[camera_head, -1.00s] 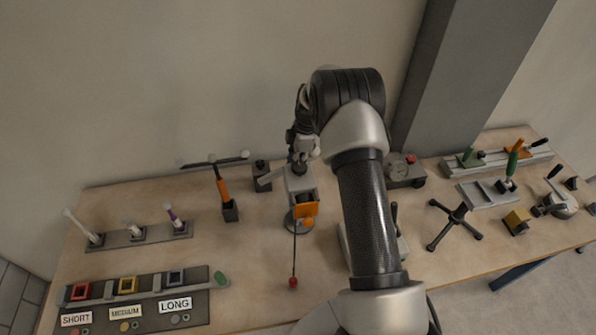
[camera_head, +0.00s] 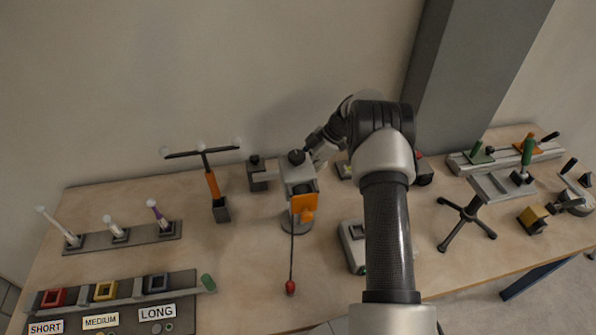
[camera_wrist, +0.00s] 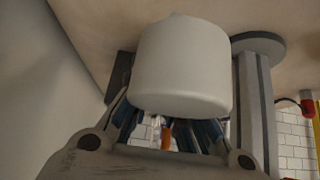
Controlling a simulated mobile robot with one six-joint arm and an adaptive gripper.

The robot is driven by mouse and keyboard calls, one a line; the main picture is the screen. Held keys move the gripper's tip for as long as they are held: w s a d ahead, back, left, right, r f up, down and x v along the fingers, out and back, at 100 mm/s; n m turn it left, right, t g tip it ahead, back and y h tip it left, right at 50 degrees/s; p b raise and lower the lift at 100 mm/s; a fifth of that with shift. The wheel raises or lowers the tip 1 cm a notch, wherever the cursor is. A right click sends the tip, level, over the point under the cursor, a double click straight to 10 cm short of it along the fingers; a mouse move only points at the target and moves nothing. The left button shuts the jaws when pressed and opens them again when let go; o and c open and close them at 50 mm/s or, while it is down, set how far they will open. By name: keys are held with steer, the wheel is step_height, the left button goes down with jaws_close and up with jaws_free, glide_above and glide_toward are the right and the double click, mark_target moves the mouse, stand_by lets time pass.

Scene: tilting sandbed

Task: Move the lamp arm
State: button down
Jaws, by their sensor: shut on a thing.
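A grey stand with a boxy head (camera_head: 297,172), apparently the lamp, rises from a round base on the bench. An orange part (camera_head: 303,207) hangs at its front, and a black knob is on top. My gripper (camera_head: 316,156) is close against the right rear of this head, its fingertips partly hidden. In the wrist view a pale cylinder (camera_wrist: 183,65) fills the space at the jaws, which are shut on it. A grey post (camera_wrist: 256,110) with a round disc stands right beside it. I cannot tell how the cylinder joins the stand.
An orange post with a dark crossbar (camera_head: 212,185) and a black block (camera_head: 257,172) stand to the left. A grey box (camera_head: 352,245) is close on the right. Labelled trays fill the front left.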

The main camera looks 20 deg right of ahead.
steer(key=shift+f, duration=0.2)
steer(key=c, duration=1.6)
jaws_free()
steer(key=shift+r, duration=0.1)
steer(key=shift+o, duration=0.2)
steer(key=v, duration=1.1)
steer(key=shift+d+r, duration=0.25)
steer(key=shift+r, duration=0.15)
